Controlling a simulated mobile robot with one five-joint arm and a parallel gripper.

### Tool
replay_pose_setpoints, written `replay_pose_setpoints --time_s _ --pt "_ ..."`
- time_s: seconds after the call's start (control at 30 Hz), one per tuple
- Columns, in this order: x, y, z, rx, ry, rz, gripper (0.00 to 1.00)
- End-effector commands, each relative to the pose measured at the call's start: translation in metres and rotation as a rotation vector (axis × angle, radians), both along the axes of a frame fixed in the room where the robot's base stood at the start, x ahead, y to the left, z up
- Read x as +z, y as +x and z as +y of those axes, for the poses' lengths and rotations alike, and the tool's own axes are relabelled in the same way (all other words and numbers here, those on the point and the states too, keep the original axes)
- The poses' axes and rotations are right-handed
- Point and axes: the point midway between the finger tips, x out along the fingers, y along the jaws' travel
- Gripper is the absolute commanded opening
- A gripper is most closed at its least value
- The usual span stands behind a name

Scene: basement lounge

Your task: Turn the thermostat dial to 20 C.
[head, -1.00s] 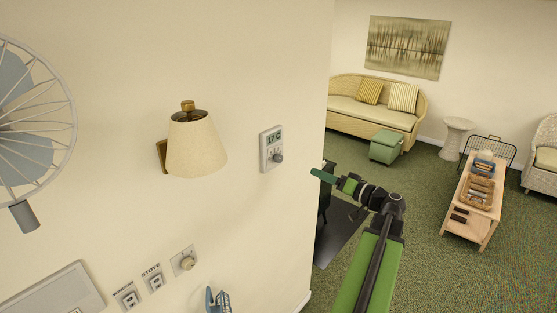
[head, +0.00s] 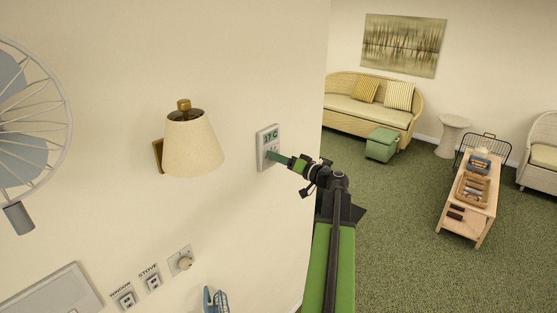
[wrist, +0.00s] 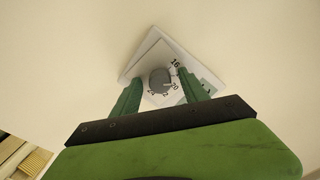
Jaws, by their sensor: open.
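The thermostat (head: 265,138) is a white box on the cream wall, and its display reads 17 C. In the wrist view its plate (wrist: 149,52) appears tilted, with a round grey dial (wrist: 159,79) and printed numbers including 16, 20 and 24. My gripper (head: 270,155) is at the lower part of the thermostat in the head view and hides the dial there. In the wrist view my gripper (wrist: 159,77) is open, with one green finger on each side of the dial and visible gaps between. I cannot tell how far the fingertips are from the plate.
A wall lamp (head: 193,145) sticks out left of the thermostat. A knob (head: 184,263) and labelled window and stove switches (head: 153,282) are lower on the wall. The wall ends just right of the thermostat. A low wooden table (head: 470,205) stands far off on the carpet.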

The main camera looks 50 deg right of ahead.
Motion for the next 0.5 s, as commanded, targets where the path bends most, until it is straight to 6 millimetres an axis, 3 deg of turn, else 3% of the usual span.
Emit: replay_pose_setpoints --time_s 0.1,0.5 --pt "0.0 -0.0002 0.0001 0.0 0.0 0.0 0.52" --pt "0.0 -0.0001 0.0005 0.001 0.0 0.0 0.0"
